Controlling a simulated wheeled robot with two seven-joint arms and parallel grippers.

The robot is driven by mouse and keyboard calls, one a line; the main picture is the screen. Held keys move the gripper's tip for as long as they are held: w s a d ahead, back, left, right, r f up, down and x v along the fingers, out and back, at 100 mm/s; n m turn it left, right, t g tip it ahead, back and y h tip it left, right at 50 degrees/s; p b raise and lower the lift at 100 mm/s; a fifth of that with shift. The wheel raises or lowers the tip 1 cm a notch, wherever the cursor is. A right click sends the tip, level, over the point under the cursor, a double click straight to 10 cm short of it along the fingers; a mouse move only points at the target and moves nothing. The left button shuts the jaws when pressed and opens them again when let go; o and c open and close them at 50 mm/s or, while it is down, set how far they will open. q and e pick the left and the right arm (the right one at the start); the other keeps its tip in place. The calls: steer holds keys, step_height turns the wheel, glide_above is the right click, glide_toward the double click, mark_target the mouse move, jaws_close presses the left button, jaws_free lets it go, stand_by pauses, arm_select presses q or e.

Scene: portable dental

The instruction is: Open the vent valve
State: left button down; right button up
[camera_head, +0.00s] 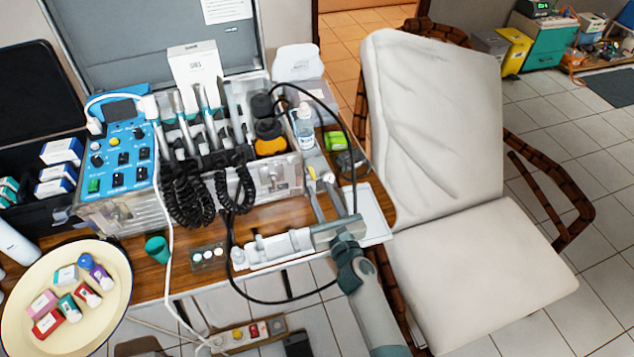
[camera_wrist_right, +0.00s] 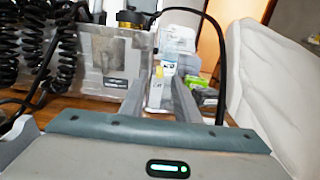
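My right gripper (camera_head: 319,178) is over the right end of the wooden table, its two grey fingers apart and pointing toward the back. The right wrist view shows the same fingers (camera_wrist_right: 160,82) with a gap between them. A small white item with a yellow top (camera_wrist_right: 158,74) shows in that gap; I cannot tell whether it is between the fingers or beyond them. A clear case (camera_head: 278,177) with a black-and-yellow fitting (camera_head: 269,137) stands left of the fingers. I cannot tell which part is the vent valve. My left gripper is not in view.
A blue control box (camera_head: 125,155) and handpieces with coiled black cords (camera_head: 195,190) stand to the left. A black hose (camera_head: 352,150) loops around my right gripper. A white chair (camera_head: 450,130) is to the right.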

mark_target(315, 179)
steer(key=shift+x, duration=1.85)
jaws_close()
